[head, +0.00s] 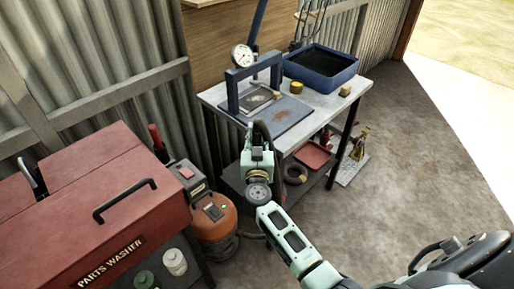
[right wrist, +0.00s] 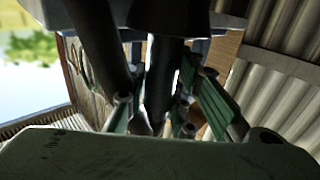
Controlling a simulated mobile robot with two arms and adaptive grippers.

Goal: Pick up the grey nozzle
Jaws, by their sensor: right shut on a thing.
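My right gripper (head: 261,134) is in front of the near edge of the workbench (head: 221,95), with its dark fingers close to the blue press plate. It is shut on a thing. In the right wrist view, a dark grey cylinder, which looks like the grey nozzle (right wrist: 163,82), stands between the gripper's dark fingers and green links. Its lower end is hidden among the links. In the head view I cannot make the nozzle out apart from the fingers. My left gripper is not in view.
A blue press with a gauge (head: 241,57) and a blue tub (head: 320,68) stand on the bench. A lower shelf holds a red tray (head: 313,155). A red parts washer (head: 85,215) and an orange canister (head: 213,218) are at left.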

